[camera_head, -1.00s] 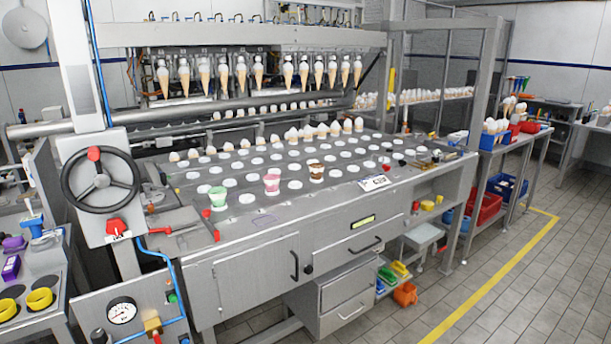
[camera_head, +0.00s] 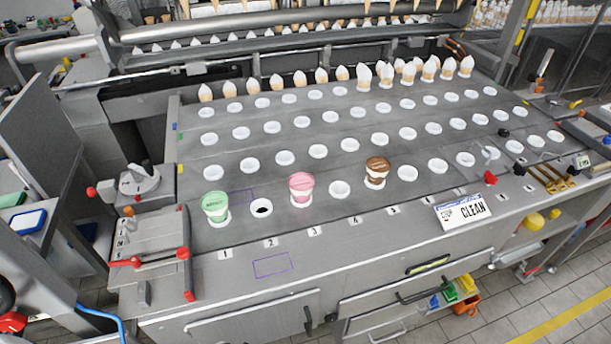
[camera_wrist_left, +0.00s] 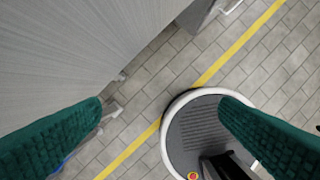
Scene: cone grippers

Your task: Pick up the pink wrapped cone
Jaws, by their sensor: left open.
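The pink wrapped cone (camera_head: 302,186) stands upright in a white-rimmed hole of the metal table, near its front edge, above the label 3. A green cone (camera_head: 215,206) stands to its left at label 1, and a brown cone (camera_head: 376,171) to its right at label 5. In the left wrist view my left gripper (camera_wrist_left: 160,120) is open, its two green textured fingers wide apart with nothing between them. It is over the floor, beside a grey panel. No gripper shows in the head view, and my right gripper is not in view.
The metal table (camera_head: 300,247) has rows of white-ringed holes, with an empty one (camera_head: 261,208) left of the pink cone. A CLEAN sign (camera_head: 462,211) lies at the front right. Red-handled hardware (camera_head: 150,258) sits at the front left. White-topped cones (camera_head: 410,70) line the back.

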